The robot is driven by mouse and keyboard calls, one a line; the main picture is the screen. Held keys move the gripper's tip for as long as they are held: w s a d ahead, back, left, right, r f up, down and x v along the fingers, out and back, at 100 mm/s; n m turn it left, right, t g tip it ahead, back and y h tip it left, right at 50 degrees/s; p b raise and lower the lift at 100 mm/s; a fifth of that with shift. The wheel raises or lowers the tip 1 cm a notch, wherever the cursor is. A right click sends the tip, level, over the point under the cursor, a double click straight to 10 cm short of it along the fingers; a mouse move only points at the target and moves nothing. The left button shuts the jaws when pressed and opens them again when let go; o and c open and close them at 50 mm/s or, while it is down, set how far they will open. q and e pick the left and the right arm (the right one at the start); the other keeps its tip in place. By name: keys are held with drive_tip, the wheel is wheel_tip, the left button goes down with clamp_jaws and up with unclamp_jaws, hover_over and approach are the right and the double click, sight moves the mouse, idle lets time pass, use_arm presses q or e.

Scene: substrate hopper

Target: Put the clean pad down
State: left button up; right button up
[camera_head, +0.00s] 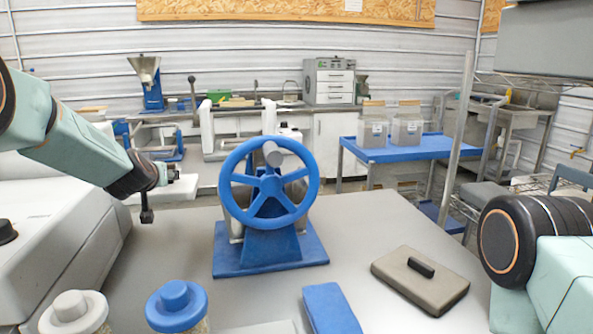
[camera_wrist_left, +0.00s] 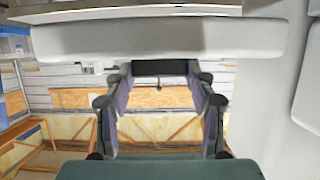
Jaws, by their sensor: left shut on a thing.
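My left gripper (camera_wrist_left: 160,85) shows in the left wrist view with its two fingers closed on the black handle (camera_wrist_left: 160,68) of a pale slab, which I take for the clean pad (camera_wrist_left: 165,40). The pad lies across the view just beyond the fingertips. In the head view my left arm comes in from the left, and the pale pad (camera_head: 180,189) shows by its wrist, raised at the table's left side. The fingers are hard to make out there. My right arm is at the lower right; its gripper is out of frame.
A blue handwheel machine (camera_head: 270,195) stands mid-table. A beige pad with a black handle (camera_head: 420,278) lies at right, a blue block (camera_head: 331,308) at front. Jars with a white lid (camera_head: 73,310) and a blue lid (camera_head: 176,305) stand front left. Table between is bare.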

wheel_tip(320, 180, up, 20)
drive_tip(key=p, duration=1.9)
drive_tip(key=shift+r, duration=0.15)
